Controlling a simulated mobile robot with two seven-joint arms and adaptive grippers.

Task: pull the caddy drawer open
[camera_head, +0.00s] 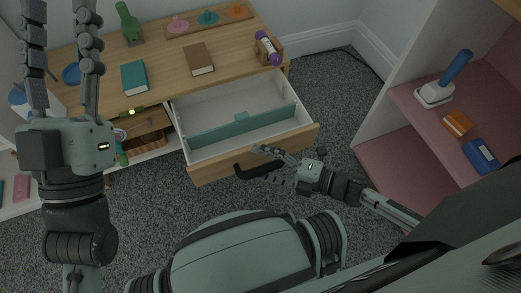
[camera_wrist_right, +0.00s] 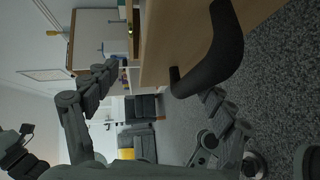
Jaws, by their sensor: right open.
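The drawer (camera_head: 247,142) is pulled out of the wooden caddy, showing its white inside and a teal divider (camera_head: 222,131). Its dark bar handle (camera_head: 250,170) is on the wooden front; the handle (camera_wrist_right: 222,45) is large in the right wrist view. My right gripper (camera_head: 268,163) is open at the handle. In the right wrist view its fingers (camera_wrist_right: 158,82) are spread, with the handle's near end between or just beyond them; contact is unclear. My left gripper (camera_head: 62,45) is raised at the left, fingers apart and empty, above the caddy's left side.
On the caddy top are a teal book (camera_head: 134,77), a brown book (camera_head: 198,59), a green bottle (camera_head: 130,25), a peg board (camera_head: 208,21) and a purple roll in a wooden holder (camera_head: 267,48). A pink shelf (camera_head: 384,166) stands right.

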